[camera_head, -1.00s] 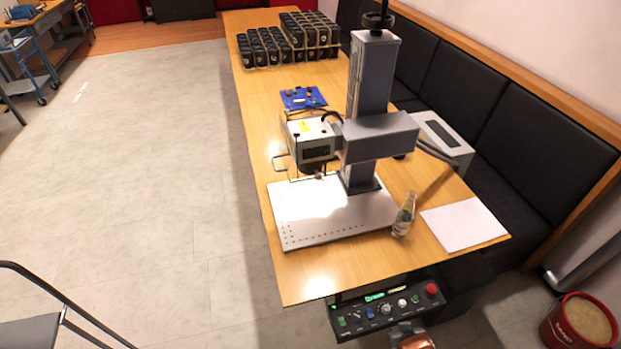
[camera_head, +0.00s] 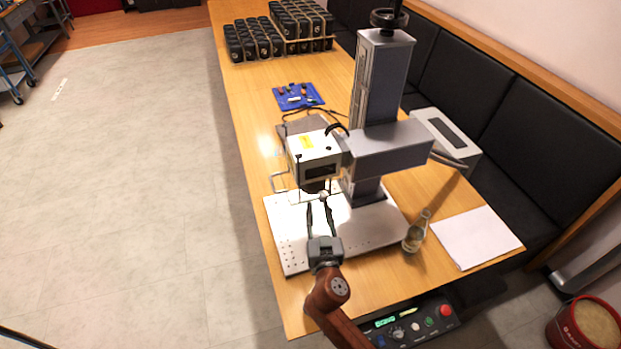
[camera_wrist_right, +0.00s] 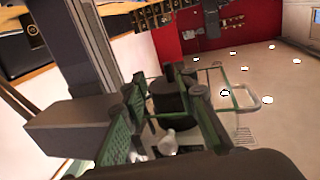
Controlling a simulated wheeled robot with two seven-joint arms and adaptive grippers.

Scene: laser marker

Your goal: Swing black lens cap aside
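The white laser head (camera_head: 312,160) hangs from the grey column's arm above a perforated white base plate. The black lens cap is hard to make out under the head in the head view. In the right wrist view a dark round part (camera_wrist_right: 167,96), which may be the lens or its cap, shows beyond the fingers. My right gripper (camera_head: 321,205) reaches up from the front to just below the head. Its fingers, with green pads in the wrist view (camera_wrist_right: 168,118), are apart. A small pale knob (camera_wrist_right: 165,138) shows between them; contact cannot be told. My left gripper is out of view.
The grey column (camera_head: 378,80) stands behind the head. A glass bottle (camera_head: 416,232) and a white sheet (camera_head: 475,236) are to the right. A control panel (camera_head: 415,322) is at the front. A blue mat (camera_head: 298,96) and black-part racks (camera_head: 280,38) lie farther back.

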